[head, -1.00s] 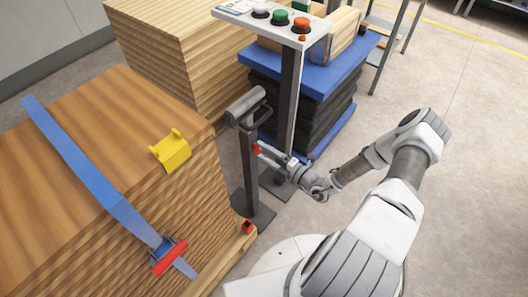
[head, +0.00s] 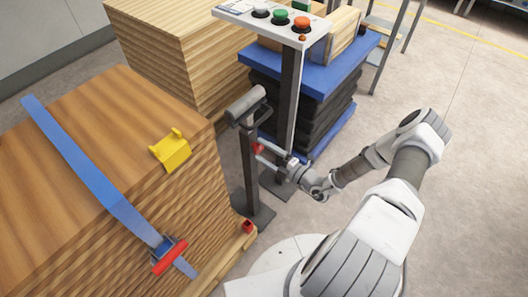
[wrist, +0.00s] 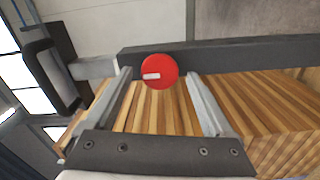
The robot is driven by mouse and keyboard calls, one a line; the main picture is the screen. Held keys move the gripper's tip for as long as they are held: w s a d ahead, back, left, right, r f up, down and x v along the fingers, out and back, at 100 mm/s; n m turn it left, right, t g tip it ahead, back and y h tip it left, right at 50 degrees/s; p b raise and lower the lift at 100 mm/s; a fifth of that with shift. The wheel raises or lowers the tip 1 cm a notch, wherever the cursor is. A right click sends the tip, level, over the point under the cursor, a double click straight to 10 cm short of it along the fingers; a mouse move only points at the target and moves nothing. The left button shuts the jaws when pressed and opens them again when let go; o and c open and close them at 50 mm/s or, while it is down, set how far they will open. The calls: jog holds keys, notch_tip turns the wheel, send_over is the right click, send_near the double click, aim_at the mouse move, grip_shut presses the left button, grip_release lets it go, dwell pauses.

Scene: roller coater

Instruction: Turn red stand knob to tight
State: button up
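The red stand knob (head: 258,149) is on the side of the dark upright stand post (head: 251,175). In the wrist view the round red knob (wrist: 163,72) has a short pale mark on its left half, lying nearly level. My gripper (head: 266,147) is at the knob, coming from the right in the head view. In the wrist view my gripper (wrist: 158,75) is open, one finger on each side of the knob with a small gap on both sides. The depth of the fingertips relative to the knob is hard to tell.
A grey roller head (head: 246,106) tops the stand. A control panel (head: 285,22) on a pole and a blue lift table (head: 308,70) stand just behind. A wood stack (head: 120,140) with a blue strap is at left. Open floor (head: 470,190) lies to the right.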

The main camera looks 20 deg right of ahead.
jog(key=p+v, duration=0.2)
jog(key=v, duration=1.5)
jog(key=shift+s+d, duration=0.15)
jog(key=shift+r, duration=0.1)
jog(key=a+r+n+g+h, duration=0.1)
jog(key=a+r+n+g, duration=0.3)
jog(key=r+n+g, duration=0.65)
jog(key=a+r+n+g, duration=0.5)
jog(key=r+n, duration=0.8)
jog(key=n, duration=0.5)
jog(key=s+a+r+n+t+h, duration=0.25)
jog(key=s+r+n+h, duration=0.25)
jog(key=r+n, duration=0.45)
jog(key=s+a+r+n+t+h, duration=0.1)
jog(key=s+r+n+t+h, duration=0.35)
jog(key=r+n, duration=0.55)
notch_tip(320, 180, up, 14)
jog(key=n+p, duration=0.1)
jog(key=p, duration=1.3)
jog(key=shift+s+f, duration=0.2)
jog(key=shift+s, duration=0.05)
